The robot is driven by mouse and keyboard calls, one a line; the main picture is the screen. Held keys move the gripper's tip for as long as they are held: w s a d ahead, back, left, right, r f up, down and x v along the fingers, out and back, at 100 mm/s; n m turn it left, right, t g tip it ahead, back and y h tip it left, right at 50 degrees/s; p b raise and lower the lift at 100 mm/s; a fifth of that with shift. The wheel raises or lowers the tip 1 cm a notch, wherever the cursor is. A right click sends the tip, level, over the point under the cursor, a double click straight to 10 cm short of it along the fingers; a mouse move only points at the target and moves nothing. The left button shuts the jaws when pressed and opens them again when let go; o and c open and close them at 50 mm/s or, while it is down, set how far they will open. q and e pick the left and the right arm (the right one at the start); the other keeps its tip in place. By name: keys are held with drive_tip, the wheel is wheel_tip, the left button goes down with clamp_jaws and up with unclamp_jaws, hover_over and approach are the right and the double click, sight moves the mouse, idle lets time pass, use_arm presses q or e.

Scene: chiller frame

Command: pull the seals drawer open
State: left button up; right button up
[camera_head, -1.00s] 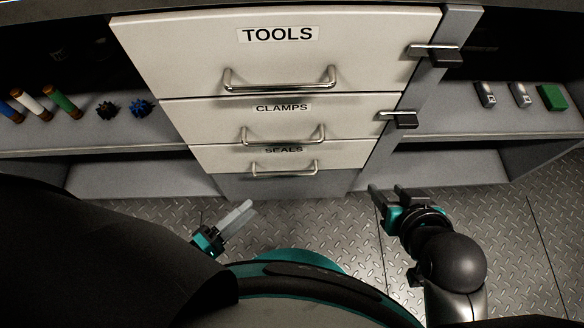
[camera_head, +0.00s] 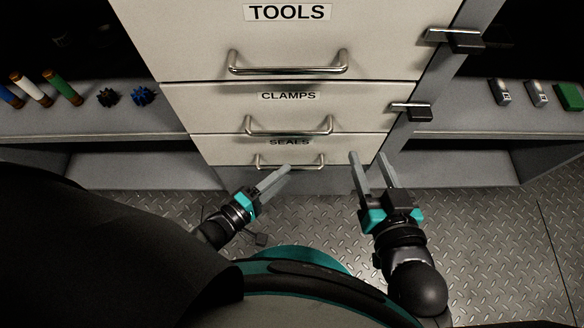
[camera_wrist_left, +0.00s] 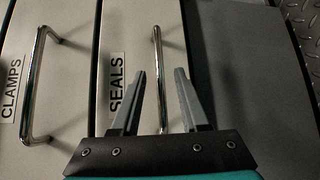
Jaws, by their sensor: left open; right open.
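The seals drawer (camera_head: 225,150) is the lowest of the three cream drawers and looks shut. Its label and bar handle (camera_head: 262,162) show in the head view, the handle partly covered by my left fingers. My left gripper (camera_head: 281,176) is open just in front of that handle. In the left wrist view the seals handle (camera_wrist_left: 157,50) runs upright in the picture, and its lower part lies between the open fingers (camera_wrist_left: 160,82); I cannot tell whether they touch it. My right gripper (camera_head: 366,166) is open and empty, right of the handle and before the drawer unit's lower right corner.
Above are the clamps drawer (camera_head: 215,112) and the tools drawer (camera_head: 190,45), both shut. Two latches (camera_head: 452,40) (camera_head: 411,111) sit on the right post. Side shelves hold small parts, with a green block (camera_head: 569,97) at right. Metal floor lies below.

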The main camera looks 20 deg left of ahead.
use_arm(q)
drive_tip(key=shift+b+x, duration=0.65)
drive_tip(key=shift+x, duration=1.25)
use_arm(e)
drive_tip(key=shift+s+a+r+m+t+y, duration=0.15)
drive_tip(key=shift+s+a+r+t+y, duration=0.2)
drive_tip(key=shift+t, duration=0.35)
drive_tip(key=shift+s+a+r+m+t+y, duration=0.2)
drive_tip(key=shift+a+r+t, duration=0.15)
drive_tip(key=shift+r+t, duration=0.25)
use_arm(q)
clamp_jaws()
